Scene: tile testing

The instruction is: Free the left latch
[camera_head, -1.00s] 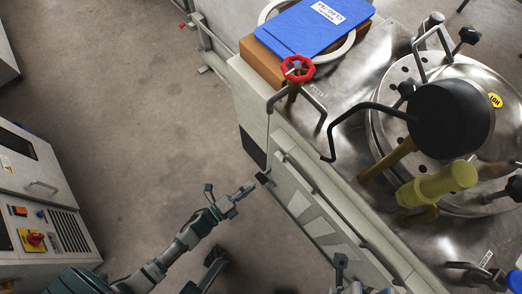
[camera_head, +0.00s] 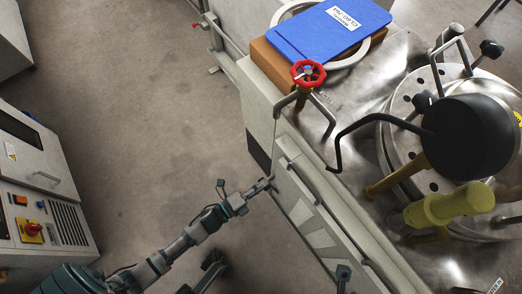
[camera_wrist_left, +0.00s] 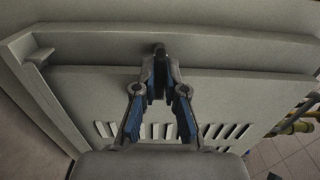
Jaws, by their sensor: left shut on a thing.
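My left gripper (camera_head: 264,183) reaches in from the lower left to the upper left end of the grey cabinet's front panel (camera_head: 318,228). In the left wrist view its fingers (camera_wrist_left: 159,82) are closed together on the small dark left latch (camera_wrist_left: 160,48), at the panel's upper edge. The fingers hide most of the latch, and in the head view it is too small to tell its angle.
A steel worktop carries a round perforated lid (camera_head: 402,103), a black pan (camera_head: 470,137), a yellow-handled part (camera_head: 448,207), a red valve wheel (camera_head: 308,73) and a blue binder (camera_head: 330,27). A control cabinet (camera_head: 40,190) stands at left.

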